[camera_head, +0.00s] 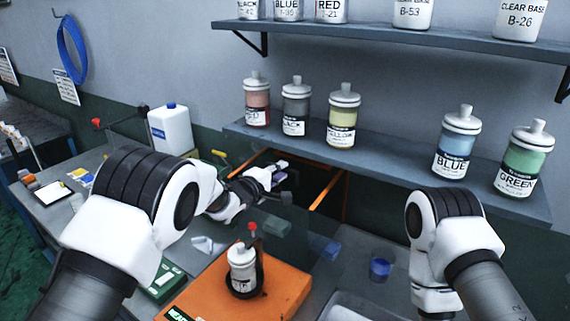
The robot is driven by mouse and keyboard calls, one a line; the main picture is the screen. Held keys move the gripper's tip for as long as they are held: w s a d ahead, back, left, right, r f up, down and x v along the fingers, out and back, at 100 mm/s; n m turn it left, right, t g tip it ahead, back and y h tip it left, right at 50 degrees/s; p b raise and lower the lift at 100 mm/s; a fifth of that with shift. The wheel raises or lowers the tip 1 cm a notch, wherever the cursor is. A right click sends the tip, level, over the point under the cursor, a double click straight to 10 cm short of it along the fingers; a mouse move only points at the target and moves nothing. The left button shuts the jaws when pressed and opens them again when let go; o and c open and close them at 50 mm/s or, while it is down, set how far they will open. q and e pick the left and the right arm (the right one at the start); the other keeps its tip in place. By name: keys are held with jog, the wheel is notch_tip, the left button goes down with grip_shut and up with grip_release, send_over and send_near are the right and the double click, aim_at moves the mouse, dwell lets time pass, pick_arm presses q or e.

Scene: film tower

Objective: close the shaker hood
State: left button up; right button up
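The shaker has an orange base (205,290) at the bottom centre. A white-capped bottle (243,268) stands upright on it, beside a dark clamp with a red knob (252,228). Behind it, a dark panel with orange side bars (327,191) looks like the raised shaker hood; its outline is partly hidden by my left arm. My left gripper (280,185) is in front of this panel, near its left side. Its fingers are small and dark, so I cannot tell whether they are open or touch the hood. My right arm comes in at the right; its gripper does not show.
A wall shelf (380,158) with several paint bottles overhangs the bench behind the hood. A white jug (170,130) stands at the back left. A blue cup (380,268) stands right of the shaker, and a green box (165,282) lies left of it.

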pick_arm(q)
jog(key=w, duration=0.1)
jog(key=w+f, duration=0.1)
jog(key=w, duration=0.1)
jog(key=shift+w+d+f+p, duration=0.15)
jog(key=shift+w+d+p, duration=0.15)
jog(key=shift+w+p, duration=0.05)
jog(key=shift+d, duration=0.25)
jog(key=shift+s+d+r, duration=0.25)
jog(key=shift+s+d, duration=0.1)
jog(key=shift+s, duration=0.05)
jog(key=shift+a, duration=0.1)
grip_shut()
jog(key=shift+a, duration=0.15)
pick_arm(e)
jog(key=shift+w+a+r, duration=0.1)
jog(key=shift+w+r, duration=0.05)
jog(key=shift+r, duration=0.4)
jog(key=shift+f, duration=0.1)
